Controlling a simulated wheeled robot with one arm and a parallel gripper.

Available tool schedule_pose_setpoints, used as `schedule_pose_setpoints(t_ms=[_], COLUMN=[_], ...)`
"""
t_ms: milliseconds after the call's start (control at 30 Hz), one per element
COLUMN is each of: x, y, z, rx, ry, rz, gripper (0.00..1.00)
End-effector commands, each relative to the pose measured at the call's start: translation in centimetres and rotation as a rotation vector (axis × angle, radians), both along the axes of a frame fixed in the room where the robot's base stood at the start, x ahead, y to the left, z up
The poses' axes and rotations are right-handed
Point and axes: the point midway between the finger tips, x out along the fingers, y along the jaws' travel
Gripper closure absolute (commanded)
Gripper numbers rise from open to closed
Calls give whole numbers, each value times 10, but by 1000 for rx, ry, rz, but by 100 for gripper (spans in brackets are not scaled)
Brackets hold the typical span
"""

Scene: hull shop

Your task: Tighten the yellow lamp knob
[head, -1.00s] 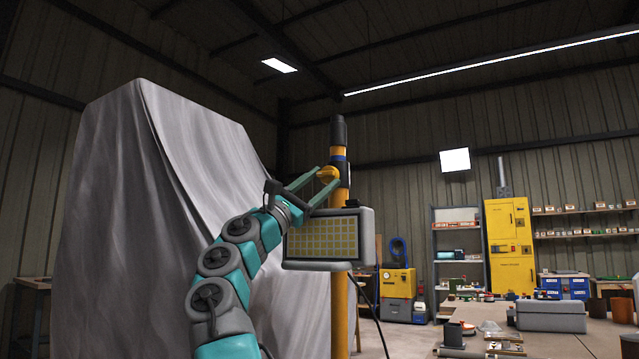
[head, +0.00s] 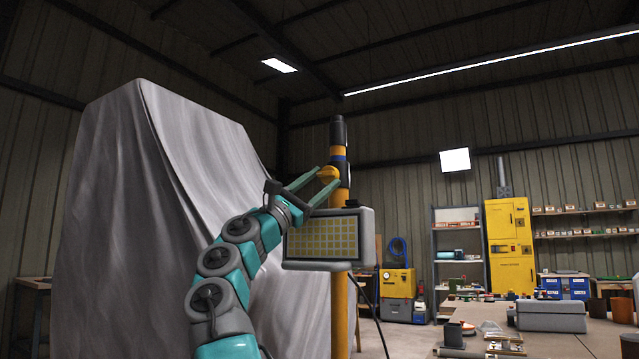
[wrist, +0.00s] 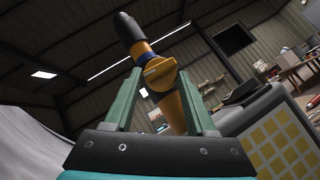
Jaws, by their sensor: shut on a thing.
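The yellow lamp knob (head: 328,173) sits on the side of the upright yellow lamp pole (head: 340,299), below a blue band and a dark top. In the wrist view the knob (wrist: 159,73) lies between the ends of two green fingers. My gripper (head: 326,180) is shut on the knob, one finger on each side of it. In the wrist view my gripper (wrist: 160,80) shows both fingers reaching up to the knob. The lamp panel (head: 322,240), a grey frame with a yellow grid, hangs on the pole just below my gripper.
A large grey draped sheet (head: 130,220) stands close on the left of my arm. A workbench (head: 490,318) with a grey case (head: 550,316) is at lower right. A yellow cabinet (head: 512,245) and shelves stand at the back.

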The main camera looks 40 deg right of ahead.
Motion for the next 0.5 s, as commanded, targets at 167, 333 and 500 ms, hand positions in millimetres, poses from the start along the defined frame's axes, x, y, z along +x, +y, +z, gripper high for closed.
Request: schedule_pose_setpoints(t_ms=[167,333,500], x=[-4,-2,-1], y=[-3,-2,-1], z=[1,0,0], rx=[3,2,1], ry=[-5,-3,-2], rz=[-7,-4,-2], gripper=[31,17,17])
